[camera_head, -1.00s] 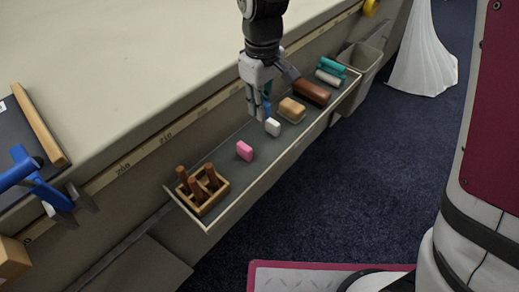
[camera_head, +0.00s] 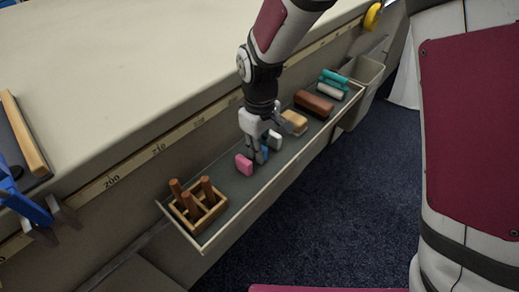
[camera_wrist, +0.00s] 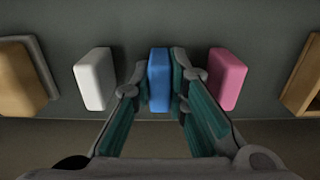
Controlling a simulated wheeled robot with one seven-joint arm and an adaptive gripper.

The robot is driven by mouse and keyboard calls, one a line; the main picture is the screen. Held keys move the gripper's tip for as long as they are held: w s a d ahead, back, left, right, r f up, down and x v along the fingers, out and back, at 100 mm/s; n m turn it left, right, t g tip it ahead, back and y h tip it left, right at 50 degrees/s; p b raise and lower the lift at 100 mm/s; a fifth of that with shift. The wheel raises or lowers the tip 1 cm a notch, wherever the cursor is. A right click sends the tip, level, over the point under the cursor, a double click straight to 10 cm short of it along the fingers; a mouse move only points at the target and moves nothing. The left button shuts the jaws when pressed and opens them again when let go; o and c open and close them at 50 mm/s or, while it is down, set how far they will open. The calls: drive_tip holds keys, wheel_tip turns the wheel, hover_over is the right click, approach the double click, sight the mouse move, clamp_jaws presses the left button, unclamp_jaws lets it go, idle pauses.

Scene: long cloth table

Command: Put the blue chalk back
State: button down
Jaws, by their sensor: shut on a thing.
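The blue chalk (camera_wrist: 159,80) is a small upright block between the fingers of my gripper (camera_wrist: 159,92) in the wrist view. My gripper (camera_head: 260,154) is shut on it, low over the tray (camera_head: 240,187), in the head view. The blue chalk (camera_head: 265,152) is partly hidden there by the fingers. A white chalk (camera_wrist: 95,79) stands to its left in the wrist view and a pink chalk (camera_wrist: 227,79) to its right, close to my finger. Whether the blue chalk touches the tray floor I cannot tell.
A wooden holder (camera_head: 216,212) with several brown sticks stands at the tray's near end. Beyond the white chalk are a tan block (camera_head: 294,122), a brown block (camera_head: 313,104) and teal-and-white rollers (camera_head: 332,85). The table edge (camera_head: 150,160) runs alongside the tray.

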drive_tip(key=c, duration=1.6)
unclamp_jaws()
drive_tip(key=shift+f, duration=0.1)
drive_tip(key=shift+o, duration=0.2)
wheel_tip(320, 180, up, 12)
drive_tip(key=p, duration=0.3)
drive_tip(key=shift+r, duration=0.2)
